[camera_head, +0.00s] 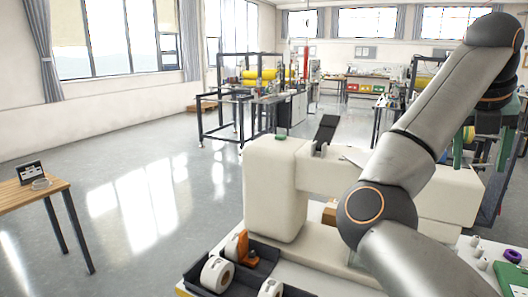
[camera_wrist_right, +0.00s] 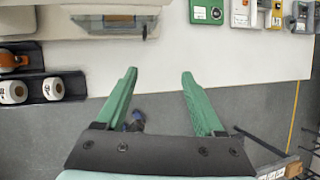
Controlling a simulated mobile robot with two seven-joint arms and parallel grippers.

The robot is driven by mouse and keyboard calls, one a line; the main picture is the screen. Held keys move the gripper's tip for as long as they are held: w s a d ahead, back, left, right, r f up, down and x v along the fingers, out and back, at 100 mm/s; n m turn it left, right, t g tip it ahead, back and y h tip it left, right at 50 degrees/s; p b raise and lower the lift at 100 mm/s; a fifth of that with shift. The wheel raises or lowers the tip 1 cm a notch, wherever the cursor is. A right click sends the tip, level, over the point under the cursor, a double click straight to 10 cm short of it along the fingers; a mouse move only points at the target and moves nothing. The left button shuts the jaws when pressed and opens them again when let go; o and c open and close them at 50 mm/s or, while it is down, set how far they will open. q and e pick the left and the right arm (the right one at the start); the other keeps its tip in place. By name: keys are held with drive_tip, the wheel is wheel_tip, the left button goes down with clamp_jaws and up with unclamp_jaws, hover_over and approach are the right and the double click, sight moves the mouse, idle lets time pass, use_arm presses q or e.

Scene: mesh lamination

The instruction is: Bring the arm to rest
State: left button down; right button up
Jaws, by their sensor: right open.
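My right arm (camera_head: 376,203) rises from the lower right of the head view and bends down at the right edge. My right gripper (camera_wrist_right: 158,76) is open in the right wrist view, with two green fingers spread apart and nothing between them. Below the fingers are grey floor and the edge of a white worktop (camera_wrist_right: 225,62). The gripper's green fingers also show at the right edge of the head view, partly cut by the arm. My left gripper is in neither view.
A cream machine (camera_head: 275,185) stands on the bench, partly behind my right arm. Black trays (camera_head: 200,262) with white rolls (camera_head: 217,273) and an orange holder (camera_head: 236,246) lie in front. A green device (camera_wrist_right: 207,11) sits on the worktop. A wooden table (camera_head: 22,205) stands left; the middle floor is clear.

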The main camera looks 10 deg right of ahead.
drive_tip(key=s+d+f+m+g+h, duration=0.15)
drive_tip(key=s+d+g+h, duration=0.25)
drive_tip(key=d+g+h, duration=0.6)
drive_tip(key=w+a+f+n+t+h, duration=0.35)
drive_tip(key=w+a+n+t, duration=0.4)
drive_tip(key=n+t, duration=0.55)
drive_tip(key=w+a+f+n+t+h, duration=0.2)
drive_tip(key=w+a+f+n+t, duration=0.35)
drive_tip(key=n+t, duration=0.85)
drive_tip(key=a+f+n+y, duration=0.9)
drive_tip(key=f+y, duration=0.1)
drive_tip(key=f, duration=0.3)
drive_tip(key=a+f+n+y, duration=0.9)
drive_tip(key=f+y, duration=0.1)
drive_tip(key=f, duration=0.2)
drive_tip(key=s+a+f+n+g+y, duration=0.1)
drive_tip(key=s+a+f+g, duration=0.3)
drive_tip(key=s+f, duration=0.7)
drive_tip(key=s+a+f+n+g+y, duration=0.1)
drive_tip(key=s+a+f+g, duration=0.4)
drive_tip(key=s+f, duration=0.6)
drive_tip(key=shift+s+f+n+g+y, duration=0.2)
drive_tip(key=shift+n+g+y, duration=0.2)
drive_tip(key=shift+n, duration=0.45)
